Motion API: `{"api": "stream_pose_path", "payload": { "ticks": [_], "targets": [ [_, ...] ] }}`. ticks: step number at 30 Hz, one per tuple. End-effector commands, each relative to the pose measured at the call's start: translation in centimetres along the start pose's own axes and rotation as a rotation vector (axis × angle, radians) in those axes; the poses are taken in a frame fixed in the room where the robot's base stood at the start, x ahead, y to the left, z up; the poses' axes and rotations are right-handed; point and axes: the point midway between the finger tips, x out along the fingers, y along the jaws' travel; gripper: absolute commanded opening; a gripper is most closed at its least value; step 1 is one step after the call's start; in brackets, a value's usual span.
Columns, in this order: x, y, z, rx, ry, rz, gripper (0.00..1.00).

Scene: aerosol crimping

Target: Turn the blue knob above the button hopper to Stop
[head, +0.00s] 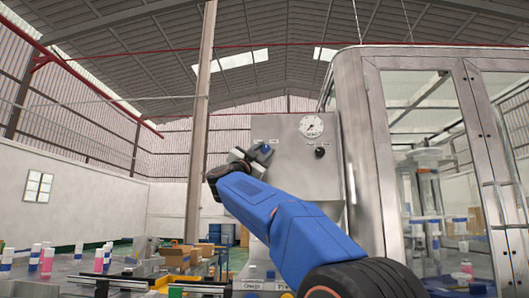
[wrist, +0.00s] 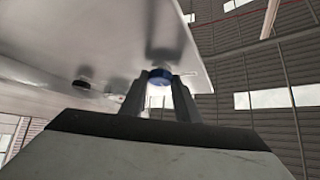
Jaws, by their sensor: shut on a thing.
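The blue knob (wrist: 160,76) sits on the underside-looking face of a grey metal panel in the wrist view. My gripper (wrist: 160,92) has its two fingers on either side of the knob and is shut on it. In the head view my gripper (head: 252,158) is at the upper left of the grey panel (head: 290,165), and the blue knob (head: 265,149) shows at its tip. Small labels are near the knob, but their words are too small to read, so the knob's setting cannot be told.
A round gauge (head: 311,126) and a black knob (head: 320,152) are on the same panel, right of my gripper. A glass-and-metal cabinet (head: 370,150) stands close on the right. Bottles (head: 48,260) stand on a table at lower left. Open air lies left of the panel.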

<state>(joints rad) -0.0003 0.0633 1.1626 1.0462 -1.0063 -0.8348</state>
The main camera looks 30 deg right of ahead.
Motion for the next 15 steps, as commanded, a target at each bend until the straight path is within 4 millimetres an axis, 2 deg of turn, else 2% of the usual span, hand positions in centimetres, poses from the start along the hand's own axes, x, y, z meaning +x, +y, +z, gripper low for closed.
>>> {"api": "stream_pose_path", "payload": {
  "ticks": [15],
  "targets": [
    [0.08, -0.49, -0.04, 0.318, 0.001, 0.317, 0.07]
  ]
}}
